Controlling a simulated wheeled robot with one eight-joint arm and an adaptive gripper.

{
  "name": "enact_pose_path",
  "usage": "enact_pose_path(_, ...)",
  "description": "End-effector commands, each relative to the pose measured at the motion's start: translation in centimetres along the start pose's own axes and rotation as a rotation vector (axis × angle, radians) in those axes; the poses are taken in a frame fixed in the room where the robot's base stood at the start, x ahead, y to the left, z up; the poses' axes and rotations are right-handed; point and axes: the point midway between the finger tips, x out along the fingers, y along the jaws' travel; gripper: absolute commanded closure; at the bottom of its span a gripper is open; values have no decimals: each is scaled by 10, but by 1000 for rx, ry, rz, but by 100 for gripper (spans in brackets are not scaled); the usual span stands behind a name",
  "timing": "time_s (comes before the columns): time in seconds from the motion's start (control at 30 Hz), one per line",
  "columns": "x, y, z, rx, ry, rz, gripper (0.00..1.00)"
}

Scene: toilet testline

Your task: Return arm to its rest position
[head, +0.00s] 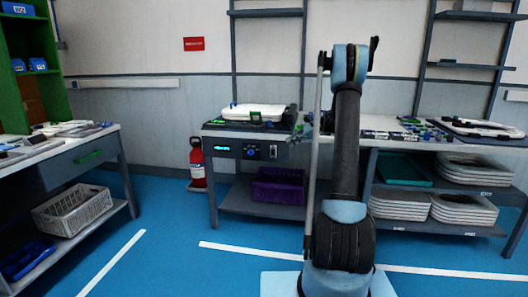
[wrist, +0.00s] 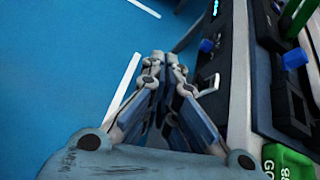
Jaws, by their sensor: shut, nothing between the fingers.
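My gripper (wrist: 160,56) shows in the wrist view with its two fingers together and nothing between them. It is over the blue floor (wrist: 60,60), beside the edge of a dark workbench on the right. In the head view my arm stands upright in the middle, bent at its top joint. It hides part of the benches behind it. I cannot make out the gripper clearly there.
A testing bench (head: 231,146) with a white lid unit (head: 254,112) on it stands behind and left of my arm. A purple crate (head: 279,187) is on its lower shelf. A red extinguisher (head: 198,165) stands beside it. Open floor (head: 165,230) lies to the left.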

Motion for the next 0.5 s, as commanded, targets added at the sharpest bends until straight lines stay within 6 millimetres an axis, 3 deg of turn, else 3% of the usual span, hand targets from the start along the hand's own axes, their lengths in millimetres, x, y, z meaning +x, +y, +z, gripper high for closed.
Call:
enact_pose_path(0.1,-8,22,25,-67,45,16,100)
enact_pose_path(0.5,-32,105,87,-304,198,83,100)
